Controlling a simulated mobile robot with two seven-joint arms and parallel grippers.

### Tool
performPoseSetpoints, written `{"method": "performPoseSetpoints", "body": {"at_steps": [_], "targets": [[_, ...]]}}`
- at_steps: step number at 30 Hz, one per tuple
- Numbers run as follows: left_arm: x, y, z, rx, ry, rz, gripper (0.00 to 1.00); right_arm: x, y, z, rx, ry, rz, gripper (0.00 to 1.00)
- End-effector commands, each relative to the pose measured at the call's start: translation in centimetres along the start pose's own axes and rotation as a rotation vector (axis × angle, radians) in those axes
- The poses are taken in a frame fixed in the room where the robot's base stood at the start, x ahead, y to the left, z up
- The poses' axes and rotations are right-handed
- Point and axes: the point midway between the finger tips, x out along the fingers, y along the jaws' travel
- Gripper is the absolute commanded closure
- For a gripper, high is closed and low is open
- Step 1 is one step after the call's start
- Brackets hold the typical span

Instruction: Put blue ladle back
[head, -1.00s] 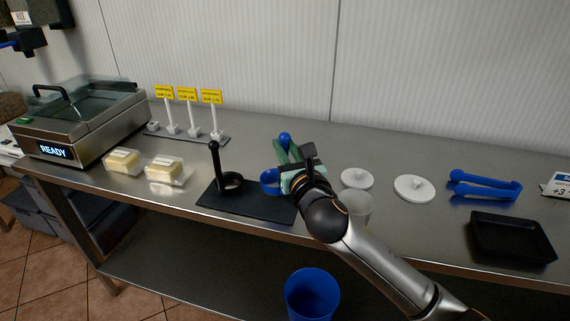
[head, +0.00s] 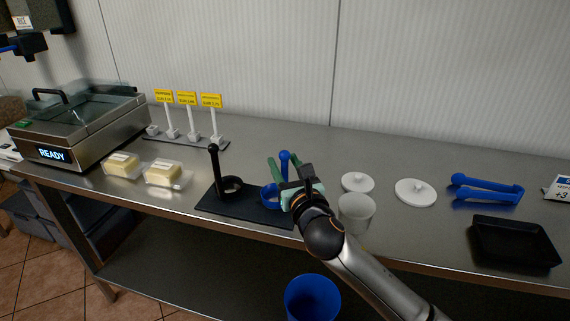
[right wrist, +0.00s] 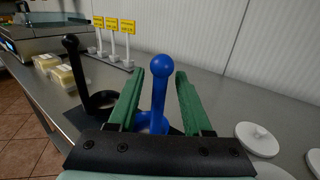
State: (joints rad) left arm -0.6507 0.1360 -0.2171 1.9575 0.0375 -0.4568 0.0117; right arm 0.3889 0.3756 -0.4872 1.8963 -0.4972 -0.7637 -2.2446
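The blue ladle (head: 270,197) stands upright at the right part of the black mat (head: 235,205), with its round knob on top. A black ladle (head: 214,165) stands upright on the mat's left part. My right gripper (head: 285,166) has its green fingers spread on both sides of the blue handle. In the right wrist view the blue ladle (right wrist: 161,85) rises between the two fingers, with a gap visible to the right finger; contact on the left is hard to tell. The gripper base hides part of its lower end. My left gripper is not in view.
A translucent cup (head: 356,212) stands close right of my right gripper. White lids (head: 415,192), blue tongs (head: 486,188) and a black tray (head: 514,242) lie farther right. Wrapped butter blocks (head: 163,174) and price signs (head: 188,118) are left. A blue bin (head: 312,298) is below.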

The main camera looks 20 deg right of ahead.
Motion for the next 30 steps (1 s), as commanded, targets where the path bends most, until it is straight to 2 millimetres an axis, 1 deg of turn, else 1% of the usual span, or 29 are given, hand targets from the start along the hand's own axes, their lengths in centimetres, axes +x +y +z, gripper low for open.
{"method": "performPoseSetpoints", "body": {"at_steps": [8,11,14,24,27,30], "targets": [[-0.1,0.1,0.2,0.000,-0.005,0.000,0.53,0.0,0.0,0.3,0.002,-0.001,0.001,0.50],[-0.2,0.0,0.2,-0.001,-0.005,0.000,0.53,-0.7,0.0,0.3,0.000,0.000,0.001,0.50],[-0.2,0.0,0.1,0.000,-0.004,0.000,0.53,-2.1,0.0,0.3,-0.001,0.000,0.002,0.50],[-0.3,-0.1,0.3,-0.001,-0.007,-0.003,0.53,-8.9,0.0,0.2,0.001,0.002,0.002,0.50],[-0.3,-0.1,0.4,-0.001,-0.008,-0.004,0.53,-10.4,0.0,0.2,0.000,0.002,0.002,0.50],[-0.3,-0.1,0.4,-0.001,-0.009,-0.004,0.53,-11.4,0.0,0.2,0.000,0.000,0.001,0.50]]}}
